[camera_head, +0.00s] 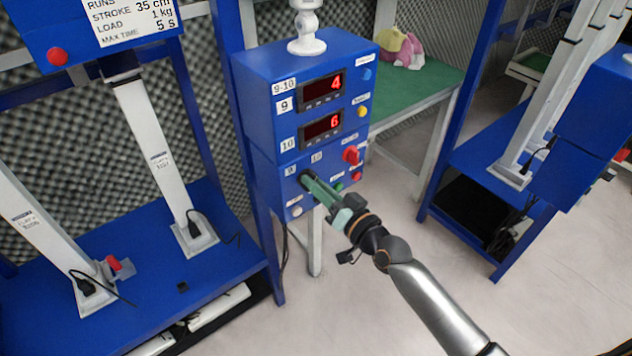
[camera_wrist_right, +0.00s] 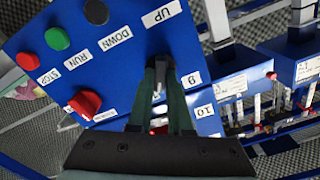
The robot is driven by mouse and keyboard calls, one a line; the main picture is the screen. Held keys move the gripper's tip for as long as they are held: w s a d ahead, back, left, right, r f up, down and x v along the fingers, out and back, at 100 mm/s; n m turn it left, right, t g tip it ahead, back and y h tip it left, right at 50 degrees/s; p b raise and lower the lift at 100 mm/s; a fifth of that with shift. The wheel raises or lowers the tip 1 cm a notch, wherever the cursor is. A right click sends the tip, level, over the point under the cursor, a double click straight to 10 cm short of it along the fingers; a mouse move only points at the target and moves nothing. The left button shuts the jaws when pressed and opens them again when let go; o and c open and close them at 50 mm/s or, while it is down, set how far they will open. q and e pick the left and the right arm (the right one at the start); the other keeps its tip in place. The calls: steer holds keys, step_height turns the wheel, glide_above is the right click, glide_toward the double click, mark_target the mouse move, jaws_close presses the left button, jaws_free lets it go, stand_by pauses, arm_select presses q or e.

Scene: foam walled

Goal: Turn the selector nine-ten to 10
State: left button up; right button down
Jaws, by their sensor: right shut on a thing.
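The blue control box (camera_head: 262,110) stands in the middle of the head view. On its lower front are the labels 9 and 10, which mark the selector nine-ten. My right gripper (camera_head: 309,182) reaches the lower panel by these labels. In the wrist view its green fingers (camera_wrist_right: 163,82) are closed around a small grey piece, apparently the selector (camera_wrist_right: 158,86). The fingers hide most of it, so its pointing direction cannot be read. My left gripper is out of view.
A red knob (camera_head: 351,155), a green button (camera_head: 339,187) and a white button (camera_head: 297,211) are close to the gripper on the panel. Two red displays read 4 (camera_head: 322,88) and 6 (camera_head: 321,128). Blue test stands are on both sides; open floor lies in front.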

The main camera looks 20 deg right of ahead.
stand_by(0.4)
steer(key=c, duration=0.8)
jaws_free()
steer(key=shift+c, duration=0.2)
steer(key=v, duration=1.2)
steer(key=shift+s, duration=0.25)
steer(key=shift+d, duration=0.1)
steer(key=s+a+f+n+g+h+p, duration=0.2)
steer(key=s+f+g+p, duration=0.2)
steer(key=s+f, duration=0.3)
steer(key=s+a+f+n+g+h+p, duration=0.1)
steer(key=s+f+n+g+h+p, duration=0.1)
steer(key=s+f, duration=0.5)
steer(key=g+p, duration=0.1)
steer(key=p, duration=0.1)
steer(key=shift+a+f+g+p, duration=0.2)
steer(key=shift+a+g+p, duration=0.1)
steer(key=shift+a+g, duration=0.1)
